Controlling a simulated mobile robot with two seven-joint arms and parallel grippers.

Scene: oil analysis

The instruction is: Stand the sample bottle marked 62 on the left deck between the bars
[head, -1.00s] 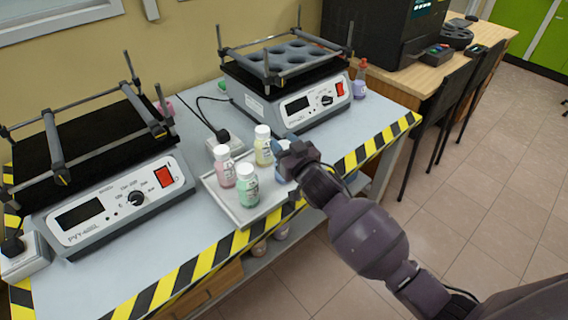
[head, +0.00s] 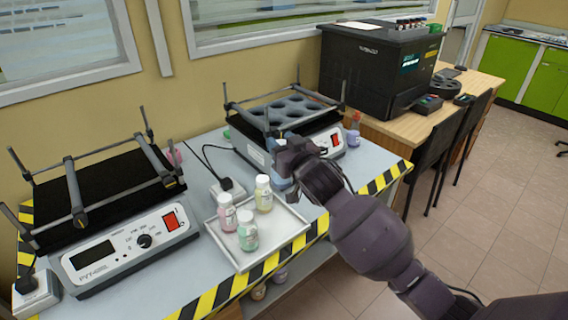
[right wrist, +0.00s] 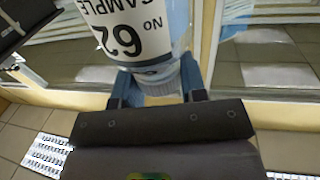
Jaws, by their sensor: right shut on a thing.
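The sample bottle marked 62 (right wrist: 125,40) shows its white label upside down in the right wrist view. My right gripper (right wrist: 158,88) is shut on it. In the head view my right gripper (head: 284,165) is above the back right of the white tray, in front of the right shaker, and the bottle is mostly hidden by it. The left deck (head: 100,192) is the black top of the left shaker, with grey bars (head: 74,190) raised around and across it. No bottle shows on it. My left gripper is out of view.
The white tray (head: 290,228) holds a pink bottle (head: 227,213), a yellow bottle (head: 264,194) and a green bottle (head: 247,231). The right shaker (head: 255,150) has a deck with round holes. A cable and socket box (head: 230,187) lie between the shakers.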

